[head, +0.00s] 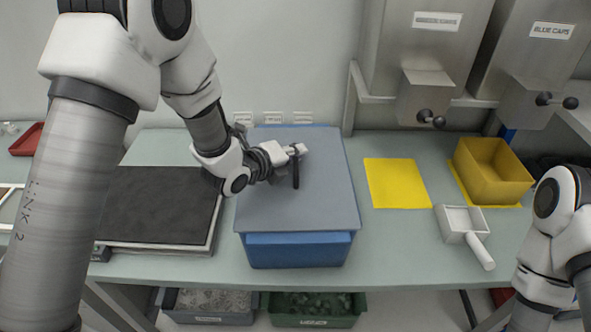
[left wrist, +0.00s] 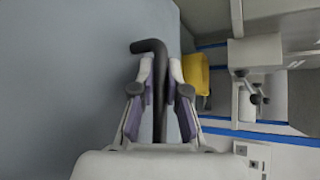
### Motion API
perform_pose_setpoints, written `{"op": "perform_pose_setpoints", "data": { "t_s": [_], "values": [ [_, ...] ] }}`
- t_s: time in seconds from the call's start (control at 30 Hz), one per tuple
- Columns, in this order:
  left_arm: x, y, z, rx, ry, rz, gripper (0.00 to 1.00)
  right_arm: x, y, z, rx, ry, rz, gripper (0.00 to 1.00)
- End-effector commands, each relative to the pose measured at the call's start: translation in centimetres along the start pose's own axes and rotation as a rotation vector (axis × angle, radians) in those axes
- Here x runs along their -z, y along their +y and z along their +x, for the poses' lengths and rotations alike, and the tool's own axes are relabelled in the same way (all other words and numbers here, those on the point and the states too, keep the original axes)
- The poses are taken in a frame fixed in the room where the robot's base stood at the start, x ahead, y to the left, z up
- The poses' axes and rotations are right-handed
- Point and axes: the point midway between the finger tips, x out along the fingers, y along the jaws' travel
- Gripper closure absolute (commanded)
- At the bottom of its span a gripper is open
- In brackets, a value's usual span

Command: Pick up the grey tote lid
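The grey tote lid (head: 318,205) is a flat panel over the blue tote (head: 295,252), in the middle of the bench in the head view. Its grey surface fills the left of the left wrist view (left wrist: 60,80). A dark bar handle (head: 296,178) rises from the lid; it also shows in the left wrist view (left wrist: 150,46). My left gripper (head: 298,150) is at this handle, with its fingers (left wrist: 161,75) closed in on both sides of the bar. Whether the lid is clear of the rim cannot be told. My right gripper is outside the head view.
A dark-topped box (head: 155,205) stands close left of the tote. A yellow mat (head: 397,183), a yellow bin (head: 493,172) and a white scoop (head: 462,225) are at the right. Steel dispensers (head: 425,45) hang above the back right.

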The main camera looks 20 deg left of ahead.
Motion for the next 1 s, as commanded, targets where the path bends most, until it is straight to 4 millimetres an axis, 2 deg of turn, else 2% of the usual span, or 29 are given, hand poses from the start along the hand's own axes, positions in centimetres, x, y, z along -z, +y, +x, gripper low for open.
{"op": "perform_pose_setpoints", "data": {
  "t_s": [0.43, 0.67, 0.77, 1.0],
  "values": [
    [-0.1, -0.2, -0.1, 0.001, -0.001, 0.0, 1.0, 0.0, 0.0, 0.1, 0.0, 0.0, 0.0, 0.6],
    [-1.0, -2.0, -0.9, 0.004, -0.003, 0.001, 1.0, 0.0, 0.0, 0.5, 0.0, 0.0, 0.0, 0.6],
    [-1.6, -3.0, -1.6, 0.003, -0.003, -0.001, 1.0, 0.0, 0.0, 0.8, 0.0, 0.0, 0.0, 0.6],
    [-3.1, -0.3, -6.2, 0.004, -0.003, -0.012, 1.0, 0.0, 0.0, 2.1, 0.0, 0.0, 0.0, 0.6]
  ]
}}
